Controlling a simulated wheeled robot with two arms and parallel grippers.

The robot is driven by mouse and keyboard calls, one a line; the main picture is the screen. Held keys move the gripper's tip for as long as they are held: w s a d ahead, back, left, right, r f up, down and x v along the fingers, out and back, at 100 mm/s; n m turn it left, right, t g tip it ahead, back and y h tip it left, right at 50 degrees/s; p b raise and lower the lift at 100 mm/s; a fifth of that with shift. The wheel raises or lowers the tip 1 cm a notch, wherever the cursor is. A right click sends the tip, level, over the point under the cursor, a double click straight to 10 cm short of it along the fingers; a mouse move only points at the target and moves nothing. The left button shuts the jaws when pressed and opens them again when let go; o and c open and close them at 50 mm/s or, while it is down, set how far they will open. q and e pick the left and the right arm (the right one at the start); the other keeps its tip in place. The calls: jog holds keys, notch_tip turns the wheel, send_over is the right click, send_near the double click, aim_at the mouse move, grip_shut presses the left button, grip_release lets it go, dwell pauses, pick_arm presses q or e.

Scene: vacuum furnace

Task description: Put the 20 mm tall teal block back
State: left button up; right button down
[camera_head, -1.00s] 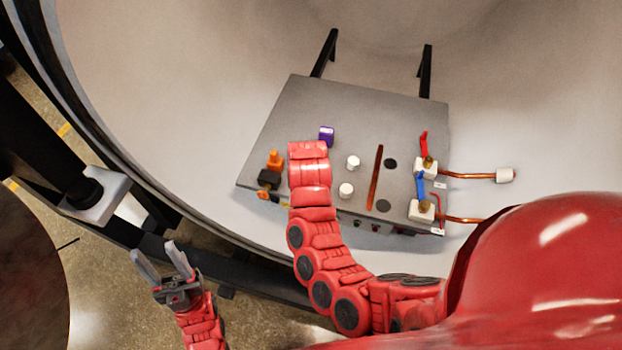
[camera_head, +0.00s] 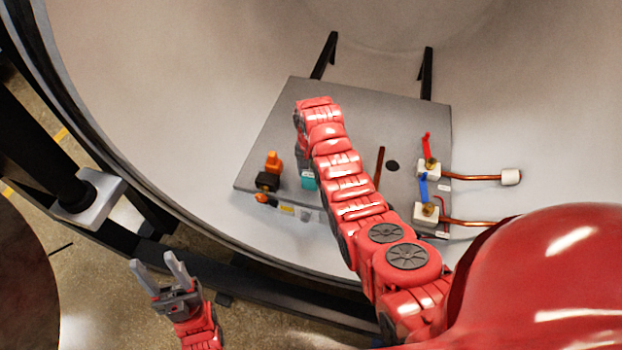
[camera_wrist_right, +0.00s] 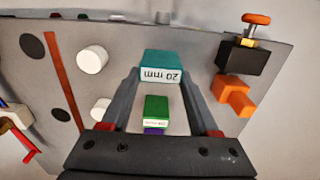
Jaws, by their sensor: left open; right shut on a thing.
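The teal block (camera_wrist_right: 161,66), marked "20 mm", is between the fingertips of my right gripper (camera_wrist_right: 160,78), which is shut on it. In the head view the teal block (camera_head: 308,181) shows near the front edge of the grey plate (camera_head: 375,120). My right gripper (camera_head: 303,160) is mostly hidden there by its own arm. I cannot tell whether the block touches the plate. A green block (camera_wrist_right: 156,106) and a purple block (camera_wrist_right: 153,131) show between the fingers, closer to the palm in the right wrist view. My left gripper (camera_head: 158,268) is open and empty, outside the chamber.
An orange-knobbed black fitting (camera_wrist_right: 237,55) and an orange piece (camera_wrist_right: 233,95) stand beside the teal block. White pegs (camera_wrist_right: 92,60), a rust-coloured slot (camera_wrist_right: 62,78) and black discs (camera_wrist_right: 32,45) lie on the other side. Copper rods (camera_head: 472,178) with red and blue levers are at right.

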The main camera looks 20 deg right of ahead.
aim_at(311, 175)
jog(key=f, duration=0.1)
jog(key=f+b, duration=0.1)
jog(key=w+f+b, duration=0.1)
jog(key=shift+d+f, duration=0.3)
jog(key=shift+w, duration=0.1)
jog(key=shift+f, duration=0.15)
jog(key=shift+c, duration=0.6)
grip_release()
